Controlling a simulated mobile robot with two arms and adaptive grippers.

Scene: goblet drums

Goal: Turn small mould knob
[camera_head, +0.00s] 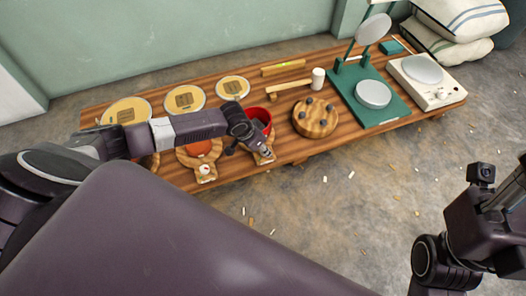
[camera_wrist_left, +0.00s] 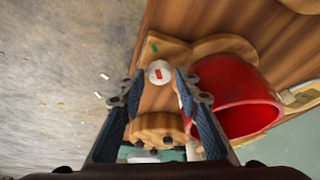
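The small mould's knob is a white round cap with a red mark (camera_wrist_left: 160,73), on a pale wooden board (camera_wrist_left: 178,48) in the left wrist view. A red bowl-shaped shell (camera_wrist_left: 235,98) sits on the board beside it. My left gripper (camera_wrist_left: 159,82) is open, with its fingertips on either side of the knob. Gaps show between knob and fingers; I cannot tell their height difference. In the head view my left gripper (camera_head: 254,147) is over the front edge of the small mould, partly hiding the red shell (camera_head: 258,116). My right gripper (camera_head: 508,205) is at the right, away from the table, its fingertips unclear.
The long wooden table (camera_head: 345,133) also holds a mould with an orange piece (camera_head: 199,149) to the left. A round wooden block with dark knobs (camera_head: 315,118), a mallet (camera_head: 318,78), a green stand (camera_head: 385,111) and a white scale (camera_head: 440,92) stand right.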

